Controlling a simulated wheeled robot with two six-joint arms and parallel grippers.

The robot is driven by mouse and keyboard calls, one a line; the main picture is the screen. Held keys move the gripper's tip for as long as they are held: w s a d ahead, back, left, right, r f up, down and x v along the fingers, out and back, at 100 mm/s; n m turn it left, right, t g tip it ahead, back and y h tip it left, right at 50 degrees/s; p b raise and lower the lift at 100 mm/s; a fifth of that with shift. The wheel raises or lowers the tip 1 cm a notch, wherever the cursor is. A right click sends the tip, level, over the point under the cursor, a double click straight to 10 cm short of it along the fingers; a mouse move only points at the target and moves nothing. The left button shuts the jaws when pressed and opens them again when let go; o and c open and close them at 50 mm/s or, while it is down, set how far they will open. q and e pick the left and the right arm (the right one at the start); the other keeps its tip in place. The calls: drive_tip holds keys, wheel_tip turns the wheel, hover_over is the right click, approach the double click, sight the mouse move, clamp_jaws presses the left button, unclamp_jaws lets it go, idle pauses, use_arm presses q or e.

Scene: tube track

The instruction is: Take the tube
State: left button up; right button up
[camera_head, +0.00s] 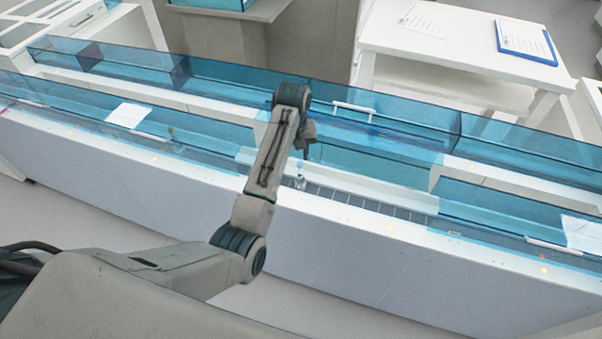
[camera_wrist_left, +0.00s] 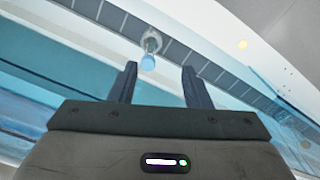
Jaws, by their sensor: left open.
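A small clear tube with a blue cap (camera_wrist_left: 148,62) stands on the dark segmented track (camera_wrist_left: 185,57) in the left wrist view. In the head view the tube (camera_head: 300,177) is small, on the track (camera_head: 370,205) just below my left gripper (camera_head: 306,143). In the left wrist view my left gripper (camera_wrist_left: 158,82) is open, its two dark fingers apart. The tube shows between and a little beyond the fingertips, and nothing is held. I cannot tell whether a finger touches it. My right gripper is in neither view.
Blue transparent walls (camera_head: 390,135) run along both sides of the long white counter (camera_head: 330,245). A white table (camera_head: 455,50) with a blue clipboard (camera_head: 526,41) stands behind at the right. The grey floor in front is clear.

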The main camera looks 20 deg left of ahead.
sight(299, 164)
use_arm(q)
drive_tip(key=shift+w+d+r, duration=0.3)
drive_tip(key=shift+w, duration=0.25)
wheel_tip(299, 164, down, 5)
drive_tip(key=shift+p, duration=0.6)
drive_tip(key=shift+w+f, duration=0.1)
drive_tip(key=shift+f, duration=0.15)
drive_tip(key=shift+w+d+f+p, duration=0.15)
drive_tip(key=shift+f+p, duration=0.3)
drive_tip(key=shift+f, duration=0.75)
drive_tip(key=shift+w+f+p, duration=0.1)
drive_tip(key=shift+f+p, duration=0.3)
drive_tip(key=shift+f, duration=0.75)
drive_tip(key=c, duration=0.8)
